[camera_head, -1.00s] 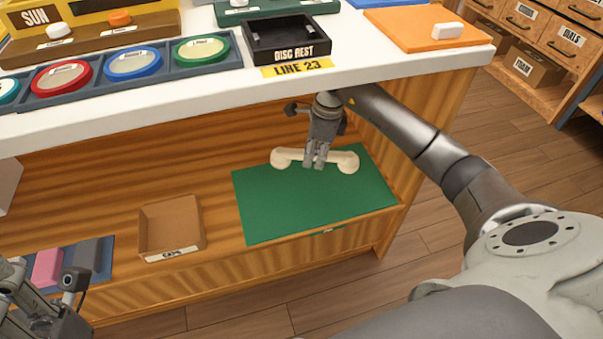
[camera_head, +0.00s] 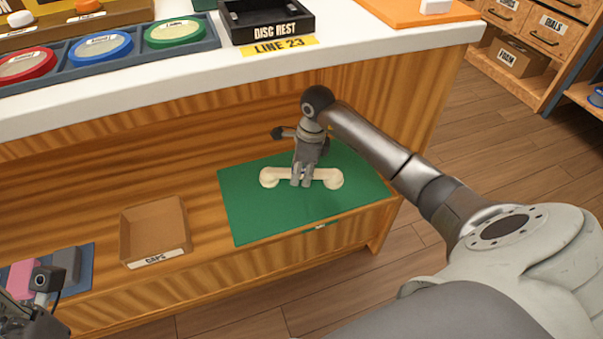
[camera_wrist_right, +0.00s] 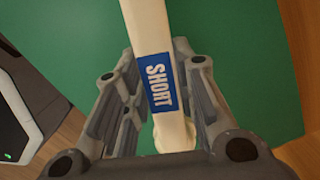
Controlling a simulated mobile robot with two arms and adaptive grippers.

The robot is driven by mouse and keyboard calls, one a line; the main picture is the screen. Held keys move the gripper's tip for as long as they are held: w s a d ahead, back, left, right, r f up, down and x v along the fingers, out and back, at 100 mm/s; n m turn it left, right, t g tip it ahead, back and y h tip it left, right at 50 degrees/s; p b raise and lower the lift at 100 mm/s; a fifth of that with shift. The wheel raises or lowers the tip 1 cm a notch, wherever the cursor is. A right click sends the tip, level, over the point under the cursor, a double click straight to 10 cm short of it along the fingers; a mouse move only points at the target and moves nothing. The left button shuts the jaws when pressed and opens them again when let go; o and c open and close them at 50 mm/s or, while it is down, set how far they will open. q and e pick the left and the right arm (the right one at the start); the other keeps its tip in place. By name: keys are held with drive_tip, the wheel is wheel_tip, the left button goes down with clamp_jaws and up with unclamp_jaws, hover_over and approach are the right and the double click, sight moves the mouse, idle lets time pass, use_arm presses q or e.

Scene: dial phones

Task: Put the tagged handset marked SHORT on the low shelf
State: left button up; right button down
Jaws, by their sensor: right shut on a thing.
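The cream handset (camera_head: 327,177) is over the green mat (camera_head: 245,209) on the low shelf, lying level from left to right. My right gripper (camera_head: 301,182) is shut on the middle of its grip from above. In the right wrist view the handset (camera_wrist_right: 143,30) runs between the fingers, and its blue tag (camera_wrist_right: 158,83) reads SHORT. I cannot tell whether the handset touches the mat or hangs just above it. My left gripper (camera_head: 30,310) shows only in part at the lower left corner, and its fingertips are not clear.
A brown tray labelled CAPS (camera_head: 153,232) stands left of the mat. Pink and grey blocks (camera_head: 66,265) lie further left. The white counter (camera_head: 340,62) overhangs the shelf, with a black DISC REST tray (camera_head: 266,24) and coloured discs on it. The mat's front part is clear.

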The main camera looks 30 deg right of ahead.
drive_tip(key=shift+f, duration=0.1)
drive_tip(key=c, duration=1.2)
unclamp_jaws()
